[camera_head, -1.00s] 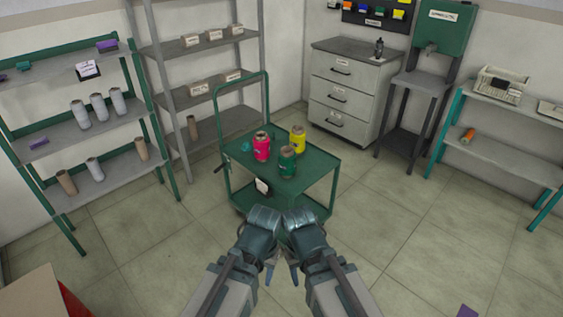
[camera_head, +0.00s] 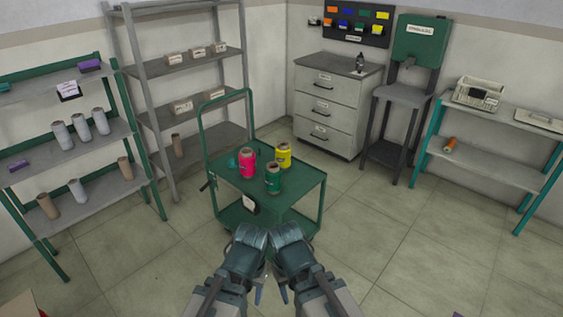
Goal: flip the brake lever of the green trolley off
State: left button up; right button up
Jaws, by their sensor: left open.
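The green trolley (camera_head: 302,181) stands ahead of me, with a tall loop handle at its left end and a lower shelf. A small dark lever-like part (camera_head: 208,182) sticks out at its left side near the top; I take it for the brake lever, but it is too small to tell its position. My left gripper (camera_head: 258,293) and right gripper (camera_head: 284,292) hang side by side in front of the trolley, apart from the lever. The left one is open and empty. The right one's fingers are too edge-on to judge.
Pink (camera_head: 247,165), yellow (camera_head: 284,155) and green (camera_head: 273,180) spools stand on the trolley top. Shelves (camera_head: 75,145) with cones are at left, a drawer cabinet (camera_head: 325,105) behind, a teal-legged table (camera_head: 490,115) at right. The floor right of the trolley is clear.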

aim_at(209, 182)
jog(key=i+z, duration=0.15)
jog(key=i, duration=1.55)
